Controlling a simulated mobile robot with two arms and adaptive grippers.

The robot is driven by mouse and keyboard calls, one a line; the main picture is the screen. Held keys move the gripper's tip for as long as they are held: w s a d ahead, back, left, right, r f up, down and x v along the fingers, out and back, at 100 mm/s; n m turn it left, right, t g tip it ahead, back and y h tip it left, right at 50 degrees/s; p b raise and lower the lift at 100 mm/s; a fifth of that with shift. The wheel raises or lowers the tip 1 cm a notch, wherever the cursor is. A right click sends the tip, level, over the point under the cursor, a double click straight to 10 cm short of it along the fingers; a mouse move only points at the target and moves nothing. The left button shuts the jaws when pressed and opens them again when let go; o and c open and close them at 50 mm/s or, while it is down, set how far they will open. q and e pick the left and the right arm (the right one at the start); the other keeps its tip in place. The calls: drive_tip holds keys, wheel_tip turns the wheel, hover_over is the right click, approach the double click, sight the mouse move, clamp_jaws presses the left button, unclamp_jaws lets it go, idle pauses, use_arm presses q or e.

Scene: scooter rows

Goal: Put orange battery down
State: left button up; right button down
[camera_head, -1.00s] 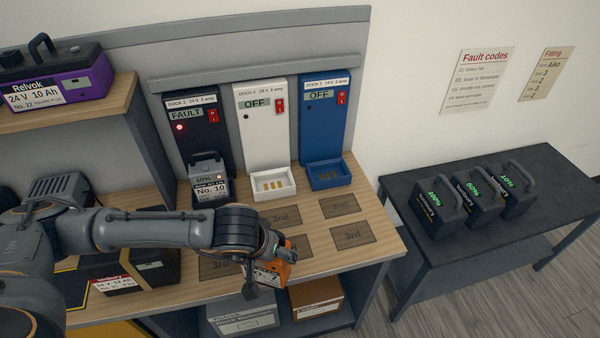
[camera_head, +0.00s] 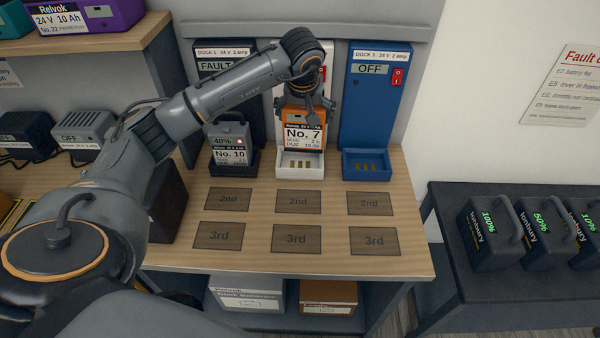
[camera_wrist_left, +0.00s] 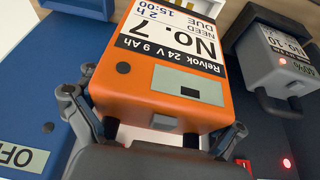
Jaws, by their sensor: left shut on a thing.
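My left gripper (camera_head: 305,100) is shut on the orange battery (camera_head: 304,133), labelled No. 7, and holds it upright in front of the white dock. The battery hangs over the white dock's tray (camera_head: 300,173); the brass contacts in the tray show below it, so it looks raised above them. In the left wrist view the fingers (camera_wrist_left: 155,118) are at the top end of the orange battery (camera_wrist_left: 180,75), one on each side. The gripper and battery hide much of the white dock's panel. My right gripper is not in view.
Left of it, a grey battery (camera_head: 230,147) No. 10 sits in the dark FAULT dock (camera_head: 215,68). Right, the blue dock (camera_head: 376,90) reads OFF with an empty tray. The "2nd" and "3rd" bench plates (camera_head: 297,239) are bare. Several dark batteries (camera_head: 492,235) stand on the right table.

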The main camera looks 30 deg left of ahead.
use_arm(q)
drive_tip(key=shift+n, duration=0.4)
drive_tip(key=shift+s+a+f+p+x, duration=0.1)
drive_tip(key=shift+s+p+x, duration=0.15)
drive_tip(key=shift+x, duration=1.25)
drive_tip(key=shift+s+a+f+p+x, duration=0.1)
drive_tip(key=shift+s+x, duration=0.15)
drive_tip(key=shift+x, duration=1.2)
drive_tip(key=shift+s+a+f+p+x, duration=0.1)
drive_tip(key=shift+s+p+x, duration=0.15)
drive_tip(key=shift+x, duration=1.25)
drive_tip(key=shift+r, duration=0.1)
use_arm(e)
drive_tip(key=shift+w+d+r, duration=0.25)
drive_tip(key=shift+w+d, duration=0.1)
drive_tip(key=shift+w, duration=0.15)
use_arm(q)
drive_tip(key=shift+s, duration=0.1)
drive_tip(key=o, duration=1.5)
drive_tip(key=shift+s+d, duration=0.1)
drive_tip(key=shift+c, duration=0.2)
